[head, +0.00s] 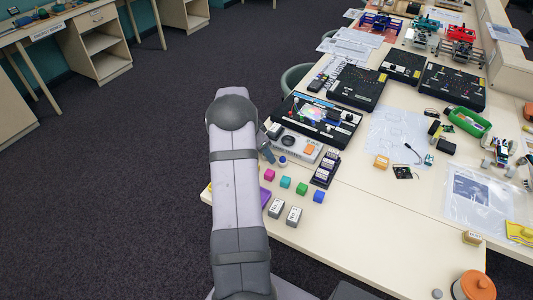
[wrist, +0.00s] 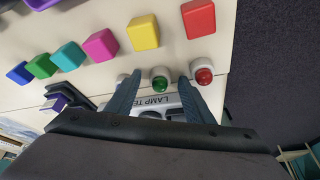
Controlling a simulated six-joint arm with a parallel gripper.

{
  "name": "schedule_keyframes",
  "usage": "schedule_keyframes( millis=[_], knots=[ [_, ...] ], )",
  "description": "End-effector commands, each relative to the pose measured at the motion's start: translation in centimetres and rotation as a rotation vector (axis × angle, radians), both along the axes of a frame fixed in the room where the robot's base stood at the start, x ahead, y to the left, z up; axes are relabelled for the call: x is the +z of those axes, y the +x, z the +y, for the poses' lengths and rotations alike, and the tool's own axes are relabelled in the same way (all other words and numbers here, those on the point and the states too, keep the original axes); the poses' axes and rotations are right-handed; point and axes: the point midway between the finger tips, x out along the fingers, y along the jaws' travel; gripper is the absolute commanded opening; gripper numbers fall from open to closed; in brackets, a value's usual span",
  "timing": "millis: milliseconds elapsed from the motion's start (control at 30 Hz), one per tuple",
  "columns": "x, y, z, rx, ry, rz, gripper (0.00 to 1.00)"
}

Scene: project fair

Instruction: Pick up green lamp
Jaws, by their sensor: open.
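The green lamp (wrist: 160,80), a green dome with a white collar, shows in the wrist view between the two fingers of my gripper (wrist: 158,76). My gripper is open, one finger on each side of the lamp; I cannot tell whether either finger touches it. A red lamp (wrist: 203,73) stands just right of the right finger. Another lamp is mostly hidden behind the left finger. In the head view my arm hides the green lamp, and part of my gripper (head: 267,149) shows beside the arm near a blue-topped lamp (head: 283,162).
A box lettered "LAMP TE" (wrist: 155,101) lies close by, partly hidden by the fingers. A row of coloured blocks, including yellow (wrist: 143,33), red (wrist: 198,18) and magenta (wrist: 101,45), stands beside the lamps. A black electronics panel (head: 315,120) lies behind on the table.

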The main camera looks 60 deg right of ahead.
Motion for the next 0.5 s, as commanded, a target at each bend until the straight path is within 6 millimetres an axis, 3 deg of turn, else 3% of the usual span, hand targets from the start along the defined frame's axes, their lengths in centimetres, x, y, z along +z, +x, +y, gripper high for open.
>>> schedule_keyframes(
  millis=[133, 333, 500],
  knots=[
    [0.0, 0.0, -0.02, 0.0, 0.0, 0.0, 0.48],
    [0.02, 0.0, -0.02, 0.0, 0.0, 0.0, 0.04],
    [0.05, 0.01, -0.02, 0.0, -0.001, 0.0, 0.04]
  ],
)
